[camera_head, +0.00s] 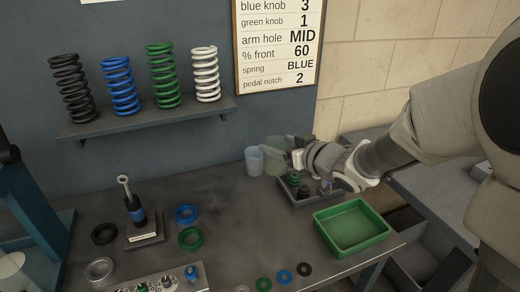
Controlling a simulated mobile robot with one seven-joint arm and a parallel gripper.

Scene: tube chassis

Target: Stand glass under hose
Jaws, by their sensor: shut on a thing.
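A pale greenish see-through glass (274,162) stands out at the back of the bench, close to the wall, partly covered by my gripper. My gripper (276,147) reaches in from the right and is shut on this glass, near its upper part. I cannot tell whether the glass touches the bench. A bluish-white cup (254,160) stands upright just left of it. I cannot make out a hose for certain.
A dark tray (317,197) with small black and green parts lies under my wrist. A green tray (352,249) sits at the front right. A small stand (145,236), rings and a knob panel (160,284) occupy the left and front. Springs stand on a wall shelf (150,121).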

